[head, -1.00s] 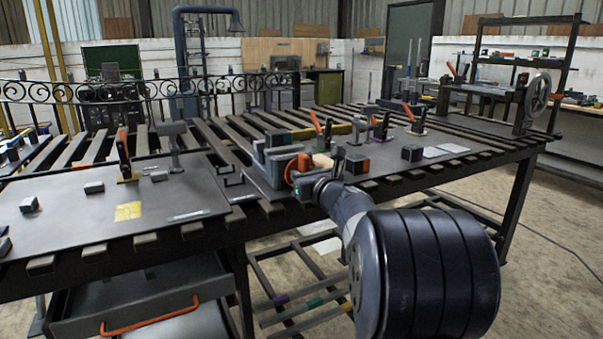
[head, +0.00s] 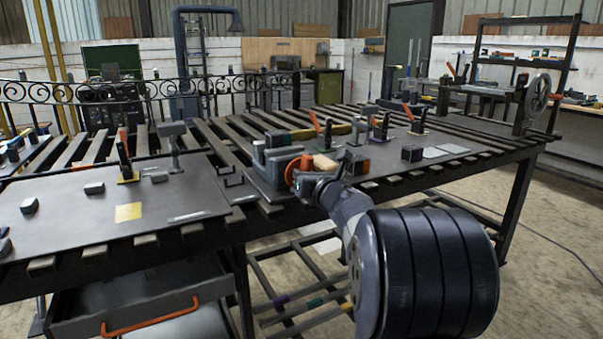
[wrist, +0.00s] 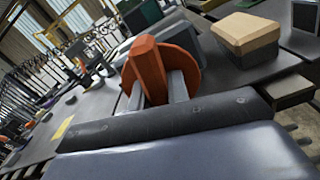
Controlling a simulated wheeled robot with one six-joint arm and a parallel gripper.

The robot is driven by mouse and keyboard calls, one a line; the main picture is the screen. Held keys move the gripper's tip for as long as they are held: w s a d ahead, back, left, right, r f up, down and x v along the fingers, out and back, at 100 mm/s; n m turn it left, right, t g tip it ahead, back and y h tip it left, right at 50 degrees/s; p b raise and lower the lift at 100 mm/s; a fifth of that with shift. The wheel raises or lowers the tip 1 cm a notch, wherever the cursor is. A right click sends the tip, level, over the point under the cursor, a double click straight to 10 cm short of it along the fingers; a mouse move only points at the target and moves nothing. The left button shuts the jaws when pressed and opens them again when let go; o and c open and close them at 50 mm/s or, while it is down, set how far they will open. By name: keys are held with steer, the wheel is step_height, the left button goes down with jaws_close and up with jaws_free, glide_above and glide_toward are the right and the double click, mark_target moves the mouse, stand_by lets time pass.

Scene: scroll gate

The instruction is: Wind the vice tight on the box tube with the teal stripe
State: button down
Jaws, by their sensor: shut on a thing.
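The grey vice (head: 262,168) stands at the front edge of the bench, with an orange handwheel (head: 294,172) facing me. A tube with a teal part (head: 277,139) shows at the vice's far side; I cannot tell how firmly the jaws meet it. My gripper (head: 308,183) is at the handwheel. In the wrist view my gripper (wrist: 158,92) has its two grey fingers on either side of the wheel's raised orange grip (wrist: 146,65), shut on it. The orange disc (wrist: 185,70) lies behind the grip. The vice jaws are mostly hidden in the wrist view.
A dark cube (head: 412,153) and upright clamps stand further right. Striped tubes, one with teal (head: 315,303), lie on the rack below. The left plate (head: 75,215) has free room.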

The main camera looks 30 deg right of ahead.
steer(key=m+p, duration=0.1)
steer(key=m, duration=0.2)
steer(key=shift+m, duration=0.3)
steer(key=m+p, duration=0.1)
steer(key=m, duration=0.2)
steer(key=shift+d+m, duration=0.1)
steer(key=shift+m, duration=0.2)
steer(key=m+p, duration=0.1)
steer(key=m, duration=0.2)
steer(key=shift+m+p, duration=0.4)
steer(key=m+p, duration=0.2)
steer(key=m, duration=0.2)
steer(key=shift+f, duration=0.1)
steer(key=m+p, duration=0.2)
steer(key=m, duration=0.2)
steer(key=shift+f, duration=0.1)
steer(key=m+p, duration=0.2)
steer(key=m, duration=0.2)
steer(key=shift+f+m+p, duration=0.1)
steer(key=shift+m+p, duration=0.2)
steer(key=m+p, duration=0.2)
steer(key=m, duration=0.2)
steer(key=shift+f, duration=0.1)
steer(key=shift+f+m+p, duration=0.1)
steer(key=shift+m+p, duration=0.7)
steer(key=shift+m, duration=1)
